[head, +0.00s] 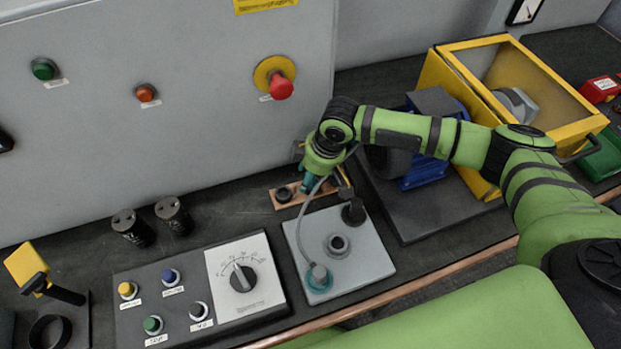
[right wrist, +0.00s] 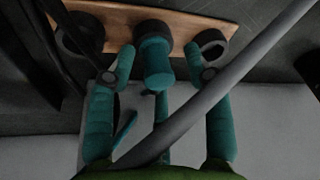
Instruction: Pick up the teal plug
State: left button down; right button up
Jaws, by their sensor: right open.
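The teal plug (right wrist: 154,62) stands on a wooden strip (right wrist: 105,14) between two dark rings in the right wrist view. My right gripper (right wrist: 160,72) is open, with one teal finger on each side of the plug. Gaps show between the fingers and the plug, and I cannot see any contact. In the head view my right gripper (head: 308,186) is over the wooden strip (head: 288,204) and hides the plug or blends with it. A grey cable (right wrist: 225,85) crosses in front of the right finger in the wrist view. My left gripper is not in view.
A grey plate (head: 365,262) with a round socket (head: 337,245) and a teal-based cable end (head: 318,278) lies in front of my gripper. A tall grey cabinet (head: 200,90) stands behind. A blue machine (head: 425,172) is at the right, and a dial panel (head: 245,275) at the left.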

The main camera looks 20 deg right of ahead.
grip_shut()
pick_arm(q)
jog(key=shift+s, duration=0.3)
pick_arm(e)
jog(key=shift+r, duration=0.1)
